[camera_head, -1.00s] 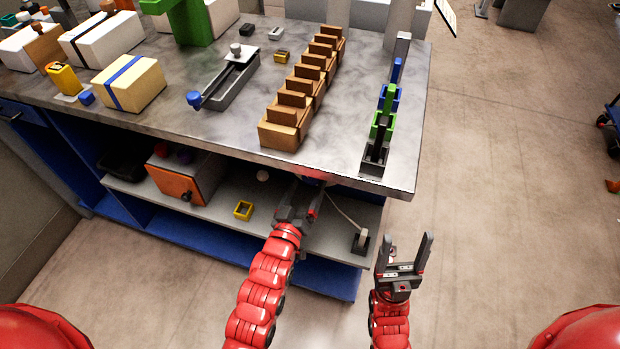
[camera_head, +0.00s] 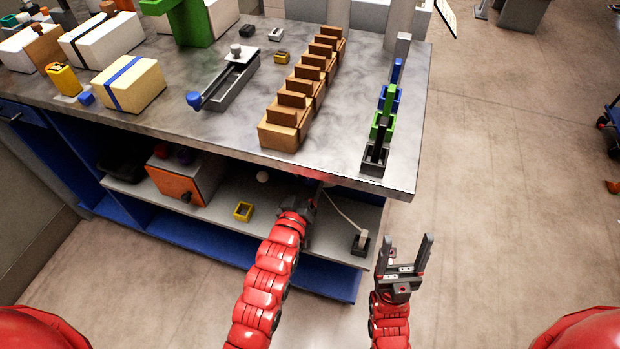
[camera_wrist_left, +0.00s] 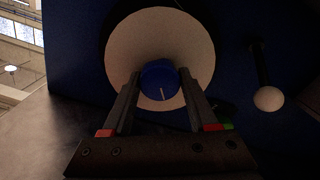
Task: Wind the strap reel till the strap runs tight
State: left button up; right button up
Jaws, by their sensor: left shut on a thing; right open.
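In the left wrist view a round cream reel disc (camera_wrist_left: 135,48) has a blue knob (camera_wrist_left: 160,80) with a white mark at its centre. My left gripper (camera_wrist_left: 157,88) is shut on the blue knob, one finger on each side. In the head view this gripper (camera_head: 313,196) is under the table's front edge, and the reel is hidden there. A thin pale strap (camera_head: 343,206) runs from near the gripper down to a small grey-and-white block (camera_head: 361,241) on the shelf. It looks nearly straight. My right gripper (camera_head: 406,252) is open and empty, right of the shelf.
The tabletop (camera_head: 215,128) above carries a row of brown holders (camera_head: 286,121) and a green-and-blue row (camera_head: 384,122). An orange-fronted box (camera_head: 175,184) and a yellow box (camera_head: 243,211) sit on the shelf. A pale ball-ended lever (camera_wrist_left: 268,98) is beside the reel.

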pick_arm(q)
grip_shut()
jog(key=shift+m, duration=0.3)
